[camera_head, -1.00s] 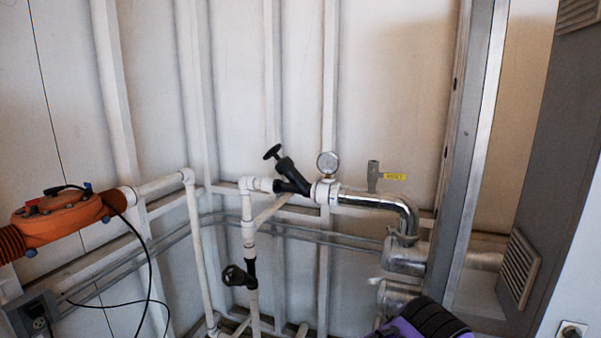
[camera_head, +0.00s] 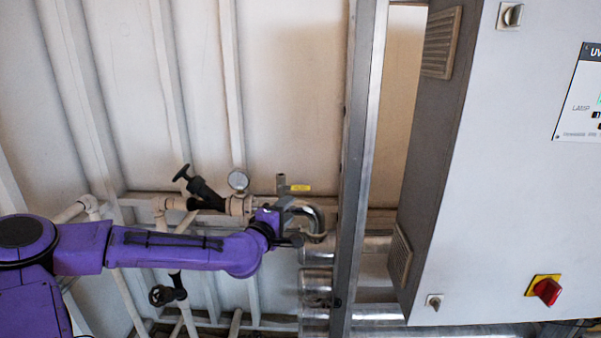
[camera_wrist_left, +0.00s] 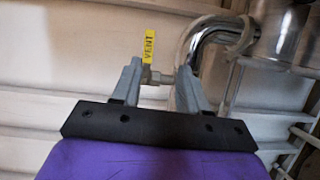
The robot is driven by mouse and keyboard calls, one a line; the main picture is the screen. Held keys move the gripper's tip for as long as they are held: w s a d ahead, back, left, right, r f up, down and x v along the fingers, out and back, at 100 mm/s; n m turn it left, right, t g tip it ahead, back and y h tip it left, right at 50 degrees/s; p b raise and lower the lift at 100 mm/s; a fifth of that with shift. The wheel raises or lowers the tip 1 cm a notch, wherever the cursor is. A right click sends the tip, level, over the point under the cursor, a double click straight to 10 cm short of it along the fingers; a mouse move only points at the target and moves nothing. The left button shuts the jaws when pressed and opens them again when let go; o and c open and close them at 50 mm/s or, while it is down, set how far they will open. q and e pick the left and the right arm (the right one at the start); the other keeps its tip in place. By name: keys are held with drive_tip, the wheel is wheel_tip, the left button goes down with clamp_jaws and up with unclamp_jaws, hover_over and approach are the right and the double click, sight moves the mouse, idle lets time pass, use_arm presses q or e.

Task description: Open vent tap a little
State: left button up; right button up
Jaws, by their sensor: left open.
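The vent tap (camera_head: 282,184) stands upright on the chrome pipe, with its yellow lever (camera_head: 301,188) pointing right. In the left wrist view the yellow lever (camera_wrist_left: 149,47) reads VENT and shows just beyond the left fingertip; the brass-coloured tap stem (camera_wrist_left: 158,77) shows between the fingers. My left gripper (camera_head: 291,214) is just below the tap in the head view. In the left wrist view the gripper (camera_wrist_left: 160,70) is open, its grey fingers apart. Whether a finger touches the lever I cannot tell. My right gripper is not in view.
A pressure gauge (camera_head: 238,180) and a black-handled valve (camera_head: 203,190) sit left of the tap. A chrome elbow (camera_head: 315,215) bends down beside the gripper. A metal post (camera_head: 358,150) and a grey cabinet (camera_head: 500,160) stand to the right. The wall above the tap is clear.

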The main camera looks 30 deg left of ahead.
sight(302, 188)
use_arm(q)
drive_tip(key=w+b, duration=0.1)
drive_tip(key=w, duration=0.2)
drive_tip(key=w+a+r+b, duration=0.1)
drive_tip(key=w, duration=0.2)
drive_tip(key=w+a+b, duration=0.1)
drive_tip(key=w, duration=0.2)
drive_tip(key=shift+w+r, duration=0.3)
drive_tip(key=shift+w, duration=0.65)
drive_tip(key=shift+c, duration=0.3)
